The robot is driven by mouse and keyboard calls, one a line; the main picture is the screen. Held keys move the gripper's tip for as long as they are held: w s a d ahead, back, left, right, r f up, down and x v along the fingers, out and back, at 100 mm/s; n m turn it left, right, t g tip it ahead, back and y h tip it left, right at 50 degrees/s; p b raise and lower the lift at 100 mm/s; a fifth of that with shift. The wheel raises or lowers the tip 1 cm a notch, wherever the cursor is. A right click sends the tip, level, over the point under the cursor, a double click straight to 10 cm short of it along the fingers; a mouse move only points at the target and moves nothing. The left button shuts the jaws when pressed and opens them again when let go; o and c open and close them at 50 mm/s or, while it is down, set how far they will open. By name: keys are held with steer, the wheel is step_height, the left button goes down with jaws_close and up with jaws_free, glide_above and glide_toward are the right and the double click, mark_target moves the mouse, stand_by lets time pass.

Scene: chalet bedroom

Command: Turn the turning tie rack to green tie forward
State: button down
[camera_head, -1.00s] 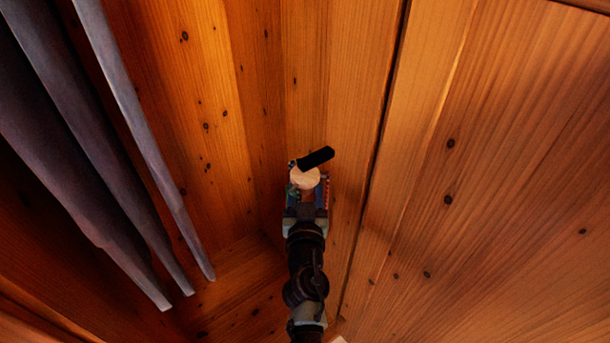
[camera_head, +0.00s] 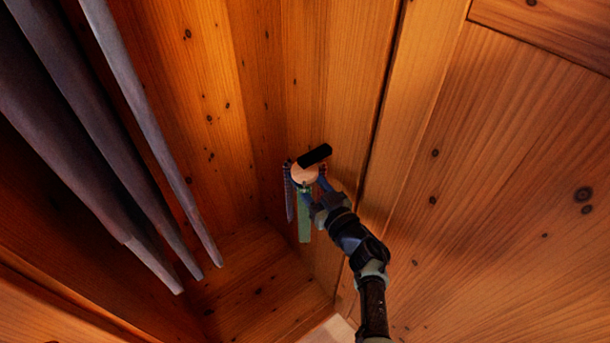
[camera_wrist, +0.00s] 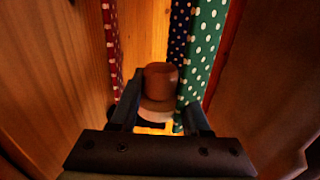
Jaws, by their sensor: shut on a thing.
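The turning tie rack (camera_head: 304,174) has a pale round wooden top and hangs at the wall under a black bracket (camera_head: 315,156). The green tie (camera_head: 304,215) hangs at its front, facing the head camera; a dark blue tie (camera_head: 290,192) hangs to its left. In the wrist view, the green tie with white dots (camera_wrist: 203,50) is right, beside a navy dotted tie (camera_wrist: 180,30); a red dotted tie (camera_wrist: 110,35) is left. My gripper (camera_head: 318,200) is at the rack's right front. Its fingers (camera_wrist: 162,108) straddle the rack's brown wooden hub (camera_wrist: 160,78); the exact contact is unclear.
Wood-panelled walls (camera_head: 480,180) stand close behind and to the right of the rack. Long grey-purple hanging strips (camera_head: 110,150) fill the left side. There is open space between them and the rack.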

steer(key=shift+n+g+y+b, duration=0.5)
steer(key=shift+n+y, duration=0.1)
steer(key=shift+y, duration=0.5)
steer(key=shift+c, duration=1.9)
jaws_free()
steer(key=p+v, duration=0.4)
steer(key=v, duration=0.9)
steer(key=shift+r+p, duration=0.2)
steer(key=shift+p, duration=0.15)
